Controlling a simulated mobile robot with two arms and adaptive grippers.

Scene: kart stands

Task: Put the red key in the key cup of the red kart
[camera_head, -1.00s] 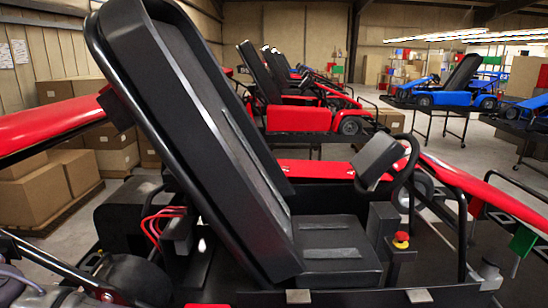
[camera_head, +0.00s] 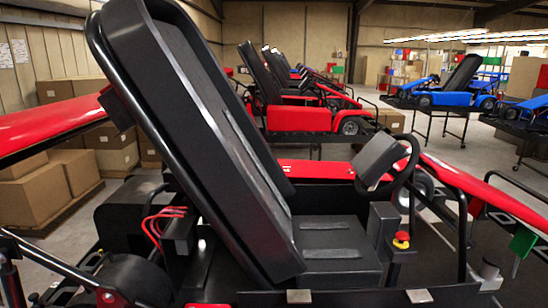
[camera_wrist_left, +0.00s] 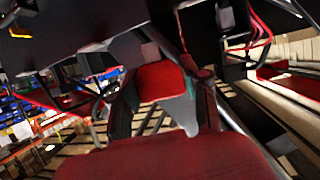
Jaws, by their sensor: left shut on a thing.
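The red kart fills the front of the head view, with a black seat (camera_head: 215,150), a black steering wheel and red side panels (camera_head: 310,168). A small dark cup-like part (camera_head: 490,268) stands at its right side; I cannot tell if it is the key cup. In the left wrist view my left gripper (camera_wrist_left: 165,95) has its two fingers shut on a red piece, the red key (camera_wrist_left: 163,80). Black and red kart parts lie beyond it. My left gripper is not clearly seen in the head view. My right gripper is in neither view.
Cardboard boxes (camera_head: 35,190) are stacked at left. More red karts (camera_head: 300,118) stand behind, and blue karts (camera_head: 455,95) on stands are at the back right. Open floor lies between the rows.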

